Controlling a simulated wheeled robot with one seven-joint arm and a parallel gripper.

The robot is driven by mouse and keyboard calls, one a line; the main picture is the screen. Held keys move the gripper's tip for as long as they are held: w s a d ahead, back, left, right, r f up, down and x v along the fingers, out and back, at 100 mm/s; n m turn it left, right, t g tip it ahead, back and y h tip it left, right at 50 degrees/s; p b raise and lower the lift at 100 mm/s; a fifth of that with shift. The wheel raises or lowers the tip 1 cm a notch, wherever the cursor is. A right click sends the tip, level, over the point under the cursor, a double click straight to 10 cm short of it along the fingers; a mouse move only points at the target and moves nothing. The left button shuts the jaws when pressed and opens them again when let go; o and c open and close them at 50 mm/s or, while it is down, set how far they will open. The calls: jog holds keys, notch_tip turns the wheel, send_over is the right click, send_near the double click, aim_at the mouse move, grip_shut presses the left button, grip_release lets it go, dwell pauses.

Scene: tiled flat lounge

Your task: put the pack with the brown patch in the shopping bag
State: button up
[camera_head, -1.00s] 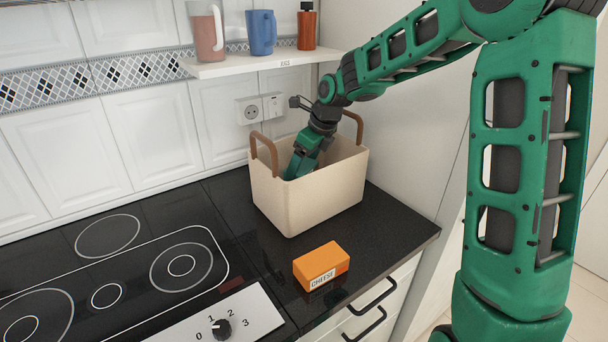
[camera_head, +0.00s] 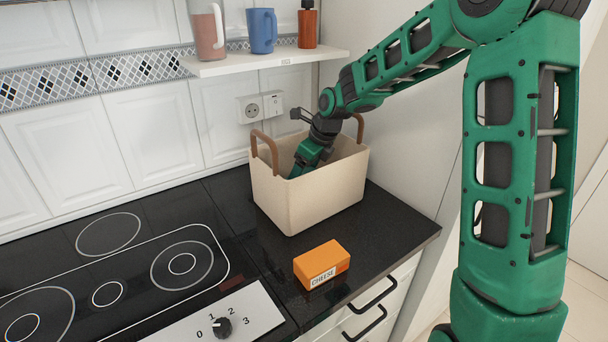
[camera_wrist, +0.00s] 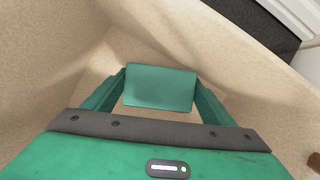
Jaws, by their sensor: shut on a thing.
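The shopping bag (camera_head: 312,197) is a cream, open-topped bag with two brown handles, upright on the black counter. My gripper (camera_wrist: 160,86) reaches down inside it and is shut on a teal-green pack (camera_wrist: 160,90), with one finger on each side. The pack is above or near the bag's floor; I cannot tell whether it touches. No brown patch shows on its visible face. In the head view the front wall hides the fingertips and the pack.
A black hob (camera_head: 130,262) with a control knob (camera_head: 221,327) is to the left. A white shelf (camera_head: 270,61) above holds a jug (camera_head: 208,32), a blue mug (camera_head: 262,32) and an orange bottle (camera_head: 307,25). A wall stands close to the bag's right.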

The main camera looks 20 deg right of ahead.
jog(key=o, duration=1.4)
jog(key=shift+c, duration=0.2)
jog(key=shift+r, duration=0.65)
jog(key=v, duration=1.2)
jog(key=shift+s, duration=0.1)
